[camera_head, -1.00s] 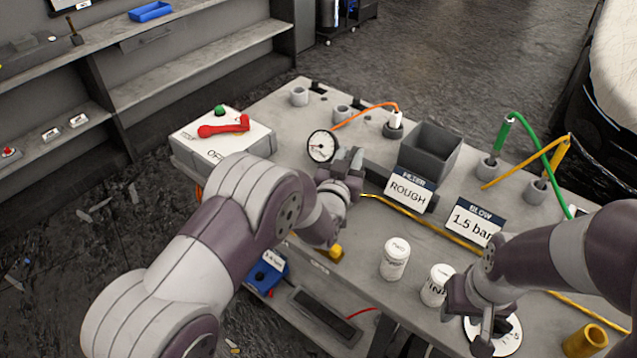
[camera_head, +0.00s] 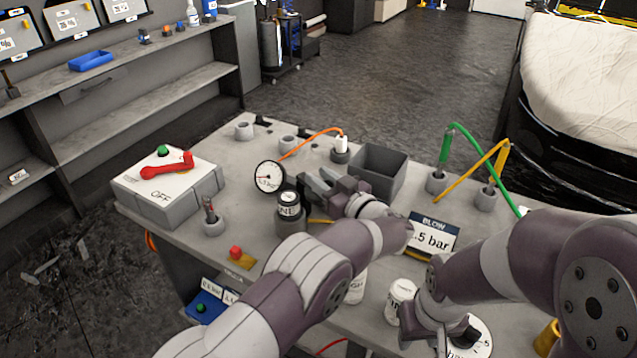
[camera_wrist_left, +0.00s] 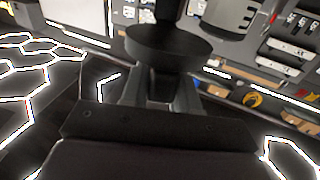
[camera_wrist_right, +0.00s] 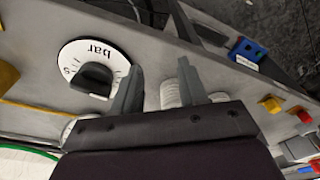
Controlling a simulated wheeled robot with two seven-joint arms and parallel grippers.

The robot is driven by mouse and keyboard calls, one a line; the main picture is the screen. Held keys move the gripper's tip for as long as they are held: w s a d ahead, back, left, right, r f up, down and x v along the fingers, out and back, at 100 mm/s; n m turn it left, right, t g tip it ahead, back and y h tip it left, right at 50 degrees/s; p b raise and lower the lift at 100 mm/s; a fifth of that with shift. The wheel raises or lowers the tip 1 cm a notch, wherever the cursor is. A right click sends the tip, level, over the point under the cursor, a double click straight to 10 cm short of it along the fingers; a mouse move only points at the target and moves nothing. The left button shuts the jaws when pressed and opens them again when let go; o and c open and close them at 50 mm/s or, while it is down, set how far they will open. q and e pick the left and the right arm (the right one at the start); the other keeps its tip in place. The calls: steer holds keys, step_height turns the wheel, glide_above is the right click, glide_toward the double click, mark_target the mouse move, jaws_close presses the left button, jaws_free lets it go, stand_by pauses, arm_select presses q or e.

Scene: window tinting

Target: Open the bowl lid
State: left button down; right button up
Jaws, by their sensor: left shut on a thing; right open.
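In the left wrist view, my left gripper (camera_wrist_left: 160,95) is shut on the stem of a dark round disc (camera_wrist_left: 160,42), which looks like the bowl lid. In the head view my left gripper (camera_head: 318,186) is over the bench beside the gauge, and the lid is hard to make out there. A dark grey cylinder (camera_head: 290,222) with a partly readable label stands just left of it; it may be the bowl. My right gripper (camera_head: 455,338) is open and empty by the bar dial (camera_head: 478,330). The right wrist view shows its fingers (camera_wrist_right: 160,85) apart.
The OFF box with a red lever (camera_head: 166,164) is at the left. White jars (camera_head: 401,296) stand near the right gripper. Hoses arch at the right.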

arm_select(q)
steer(key=shift+w+d+n+g+y, duration=0.3)
steer(key=shift+n+g+y, duration=0.4)
steer(key=shift+y, duration=0.2)
arm_select(e)
steer(key=shift+w+d+f, duration=0.25)
steer(key=shift+d+f, duration=0.05)
steer(key=shift+f, duration=0.05)
arm_select(q)
steer(key=shift+r+b, duration=0.15)
steer(key=shift+b, duration=0.15)
steer(key=c, duration=0.9)
jaws_free()
